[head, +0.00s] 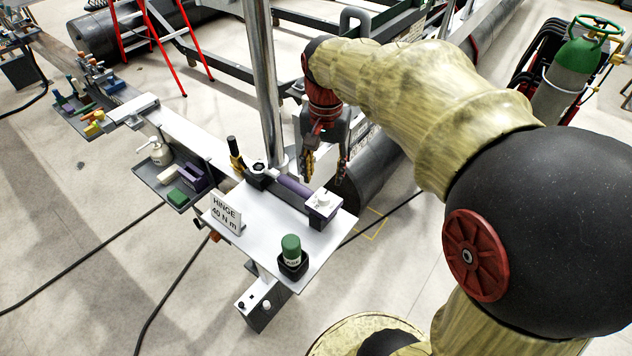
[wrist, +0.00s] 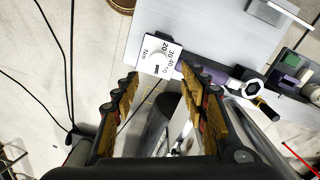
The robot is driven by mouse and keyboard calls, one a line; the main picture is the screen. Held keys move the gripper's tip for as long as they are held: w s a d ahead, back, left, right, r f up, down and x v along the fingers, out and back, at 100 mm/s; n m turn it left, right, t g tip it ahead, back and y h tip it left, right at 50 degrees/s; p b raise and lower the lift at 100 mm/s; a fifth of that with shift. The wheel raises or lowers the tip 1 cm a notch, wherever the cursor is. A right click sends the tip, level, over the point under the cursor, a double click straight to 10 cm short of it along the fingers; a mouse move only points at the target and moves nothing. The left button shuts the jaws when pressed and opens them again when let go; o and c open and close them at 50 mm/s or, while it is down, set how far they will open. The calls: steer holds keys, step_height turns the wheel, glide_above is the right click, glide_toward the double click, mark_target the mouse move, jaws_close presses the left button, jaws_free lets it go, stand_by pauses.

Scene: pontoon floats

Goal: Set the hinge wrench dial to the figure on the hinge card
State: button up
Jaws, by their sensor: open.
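The hinge card (head: 224,211) stands on the white plate and reads "HINGE 40 N m". The hinge wrench (head: 293,186) has a purple body and lies along the plate's far edge. Its white dial (head: 323,202) is at the right end. In the wrist view the dial (wrist: 158,58) shows the figures 20, 30 and 40 and "Nm" around a white knob; which figure the knob's mark points to I cannot tell. My gripper (head: 325,172) is open and empty, above and just beyond the dial end. In the wrist view its fingertips (wrist: 160,82) frame the dial's near edge without touching it.
A green-capped bottle (head: 291,250) sits in a black holder on the white plate (head: 262,238). A metal post (head: 262,80) rises close behind the wrench. A grey tray (head: 165,180) with a pump bottle and blocks hangs left. The plate's middle is clear.

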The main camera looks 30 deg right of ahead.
mark_target(324, 195)
steer(key=f, duration=0.7)
steer(key=shift+s+f, duration=0.15)
steer(key=shift+s, duration=0.05)
steer(key=shift+c, duration=0.2)
jaws_close()
